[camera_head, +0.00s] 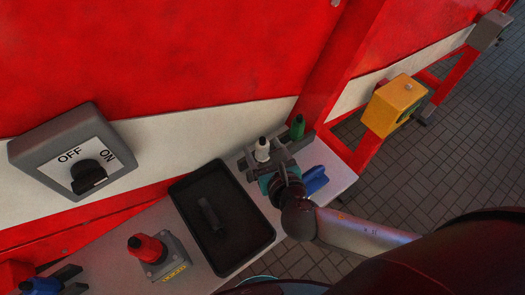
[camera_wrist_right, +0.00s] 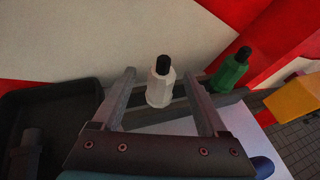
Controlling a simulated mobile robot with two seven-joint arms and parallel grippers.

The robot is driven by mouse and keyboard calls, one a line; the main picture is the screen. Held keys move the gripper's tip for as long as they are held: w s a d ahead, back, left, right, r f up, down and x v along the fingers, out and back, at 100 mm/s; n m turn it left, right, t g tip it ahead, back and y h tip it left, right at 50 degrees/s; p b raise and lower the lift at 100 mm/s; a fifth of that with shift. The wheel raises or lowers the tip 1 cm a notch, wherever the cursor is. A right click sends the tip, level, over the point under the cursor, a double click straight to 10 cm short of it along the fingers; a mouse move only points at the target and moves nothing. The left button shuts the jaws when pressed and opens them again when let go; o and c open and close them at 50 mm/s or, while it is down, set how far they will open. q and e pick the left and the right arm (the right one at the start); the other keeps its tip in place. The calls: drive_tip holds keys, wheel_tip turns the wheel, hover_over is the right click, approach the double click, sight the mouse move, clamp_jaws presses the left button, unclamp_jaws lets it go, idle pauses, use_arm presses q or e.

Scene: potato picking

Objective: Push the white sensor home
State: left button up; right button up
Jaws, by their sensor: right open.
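The white sensor (camera_head: 262,152) has a black top and stands upright near the far end of the grey ledge, close to the wall. In the right wrist view, the white sensor (camera_wrist_right: 160,88) shows between the fingers of my right gripper (camera_wrist_right: 158,76), with visible gaps on both sides. My right gripper (camera_head: 268,163) is open and empty, with its fingers reaching towards the wall on either side of the sensor. The base of the sensor is partly hidden, so I cannot tell how deep it sits.
A green sensor (camera_head: 297,128) stands just right of the white one. A blue part (camera_head: 315,180) lies beside my gripper. A black tray (camera_head: 183,208) holds a dark part. A switch box (camera_head: 75,152) is on the wall.

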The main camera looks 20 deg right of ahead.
sight(259, 141)
drive_tip(key=b+x, duration=0.2)
drive_tip(key=x, duration=0.1)
drive_tip(key=shift+d+f, duration=0.1)
drive_tip(key=shift+f, duration=0.2)
drive_tip(key=shift+w+f+b, duration=0.15)
drive_tip(key=shift+w+b, duration=0.4)
drive_tip(key=shift+w, duration=0.1)
drive_tip(key=shift+c, duration=0.3)
clamp_jaws()
